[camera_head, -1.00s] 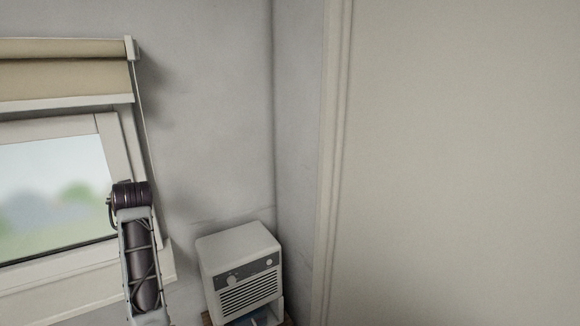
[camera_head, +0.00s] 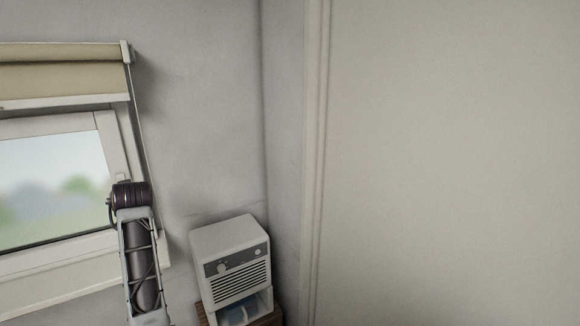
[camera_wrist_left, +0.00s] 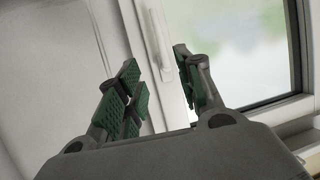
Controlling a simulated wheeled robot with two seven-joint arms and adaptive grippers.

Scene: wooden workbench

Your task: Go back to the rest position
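My left gripper (camera_wrist_left: 158,80) shows in the left wrist view, with its two green-padded fingers apart and nothing between them. Behind the fingers is the white window frame (camera_wrist_left: 163,45) with its handle. In the head view one of my arm links rises at the lower left, in front of the window (camera_head: 55,185); no gripper fingers show there. My right gripper is in neither view.
A white box-shaped appliance (camera_head: 232,262) with knobs and a slatted grille stands in the corner on a brown surface (camera_head: 268,318). A beige roller blind (camera_head: 60,75) hangs above the window. A large pale panel (camera_head: 450,160) fills the right side.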

